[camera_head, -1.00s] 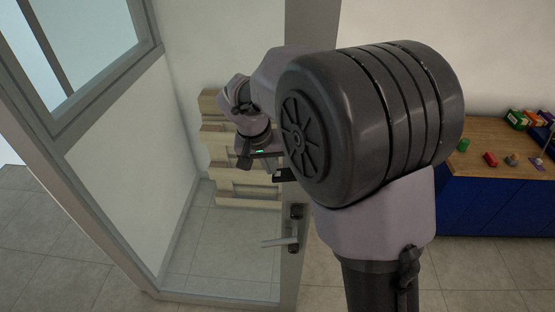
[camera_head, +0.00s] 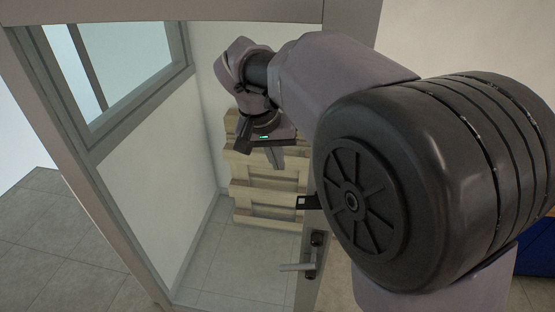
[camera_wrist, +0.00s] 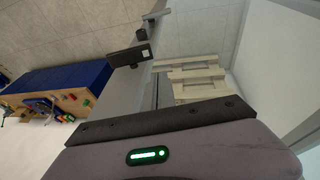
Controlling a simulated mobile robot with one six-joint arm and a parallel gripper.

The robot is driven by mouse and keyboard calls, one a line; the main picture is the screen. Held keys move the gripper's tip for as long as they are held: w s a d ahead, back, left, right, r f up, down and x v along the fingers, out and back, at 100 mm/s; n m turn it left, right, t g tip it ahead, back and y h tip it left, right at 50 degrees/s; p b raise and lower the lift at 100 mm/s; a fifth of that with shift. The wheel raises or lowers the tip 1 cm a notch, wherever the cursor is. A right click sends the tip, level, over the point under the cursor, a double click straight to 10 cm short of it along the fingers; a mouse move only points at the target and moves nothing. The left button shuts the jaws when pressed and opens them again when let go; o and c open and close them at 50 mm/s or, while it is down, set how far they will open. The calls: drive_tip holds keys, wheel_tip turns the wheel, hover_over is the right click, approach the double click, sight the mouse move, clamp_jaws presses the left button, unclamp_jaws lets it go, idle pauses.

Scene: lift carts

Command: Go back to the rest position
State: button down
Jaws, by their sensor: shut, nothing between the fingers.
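My gripper (camera_head: 277,158) is shut and empty. In the head view it hangs at the end of my raised arm, in front of stacked wooden crates (camera_head: 240,210). My thick arm joints cover the right half of that view. In the wrist view my gripper's body fills the bottom edge, and the crates (camera_wrist: 195,88) lie beyond it. A grey-framed door (camera_head: 313,280) with a lever handle (camera_head: 298,267) stands just below and right of the gripper. The gripper looks apart from the handle; its distance to the door frame I cannot tell.
The handle (camera_wrist: 157,14) and a black box on the door frame (camera_wrist: 130,56) show in the wrist view. A blue cabinet (camera_wrist: 85,75) with a wooden top and small coloured items stands to the left there. The tiled floor (camera_head: 50,240) at the left is clear.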

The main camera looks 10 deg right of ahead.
drive_tip(key=shift+d, duration=0.2)
drive_tip(key=s+f+t+y+b, duration=0.1)
drive_tip(key=s+f+b, duration=0.7)
drive_tip(key=f+b, duration=0.4)
drive_tip(key=s+d+f+m+t+y+b, duration=0.1)
drive_tip(key=s+f+y+b, duration=0.1)
drive_tip(key=s+f+b, duration=0.7)
drive_tip(key=s+d+f+t+y+b, duration=0.1)
drive_tip(key=s+f+b, duration=0.7)
drive_tip(key=f+b, duration=0.7)
drive_tip(key=shift+s+f+y, duration=0.2)
drive_tip(key=shift+f+y, duration=0.2)
